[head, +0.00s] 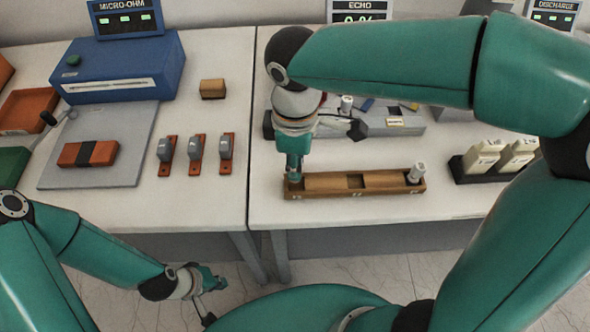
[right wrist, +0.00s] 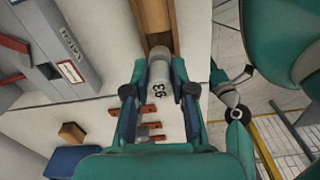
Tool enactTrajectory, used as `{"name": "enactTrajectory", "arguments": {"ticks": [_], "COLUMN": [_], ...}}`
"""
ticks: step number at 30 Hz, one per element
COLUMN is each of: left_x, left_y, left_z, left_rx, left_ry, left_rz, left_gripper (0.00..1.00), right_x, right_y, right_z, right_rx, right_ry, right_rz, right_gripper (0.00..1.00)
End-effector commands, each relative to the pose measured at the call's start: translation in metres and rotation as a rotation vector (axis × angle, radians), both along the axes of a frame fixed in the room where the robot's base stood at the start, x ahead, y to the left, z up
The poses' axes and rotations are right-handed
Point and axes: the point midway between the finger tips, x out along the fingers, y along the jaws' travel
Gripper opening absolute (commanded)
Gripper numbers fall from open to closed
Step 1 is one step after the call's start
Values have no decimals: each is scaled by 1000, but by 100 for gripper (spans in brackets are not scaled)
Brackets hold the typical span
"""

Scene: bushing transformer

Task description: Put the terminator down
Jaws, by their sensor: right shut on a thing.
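My right gripper (head: 294,176) is shut on a pale grey cylinder marked 93, the terminator (right wrist: 160,72); the right wrist view shows it between the two fingers (right wrist: 160,90). In the head view the gripper points down at the left end of a long brown wooden rack (head: 335,184) and mostly hides the terminator. The rack's end also shows in the right wrist view (right wrist: 156,14), at the terminator's far end. I cannot tell how deep the terminator sits in it. My left gripper (head: 212,284) hangs low in front of the tables; its finger gap is unclear.
A similar pale cylinder (head: 417,172) stands at the rack's right end. Several red-based clips (head: 196,153) and a brown block (head: 213,88) are on the left table.

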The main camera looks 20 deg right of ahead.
Motion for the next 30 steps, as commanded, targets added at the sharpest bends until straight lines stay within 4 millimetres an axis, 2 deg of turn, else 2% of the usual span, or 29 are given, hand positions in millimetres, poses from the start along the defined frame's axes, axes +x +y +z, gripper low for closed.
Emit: {"name": "enactTrajectory", "arguments": {"ticks": [3,7,19,20,24,30], "left_x": [0,0,0,0,0,0], "left_y": [0,0,0,0,0,0], "left_z": [-2,-2,-5,-4,-4,-4], "left_rx": [0,0,0,0,0,0], "left_ry": [0,0,0,0,0,0], "left_rz": [0,0,0,0,0,0], "left_gripper": [0,0,0,0,0,0], "right_x": [-1,-1,-1,-1,-1,-1], "right_y": [-1,-1,-1,-1,-1,-2], "right_z": [-19,-33,-40,-39,-38,-38], "right_rx": [-2,-1,0,0,0,0], "right_ry": [5,4,1,1,1,1], "right_rz": [-2,-2,-3,-3,-4,-4], "right_gripper": [0,0,0,28,49,49]}}
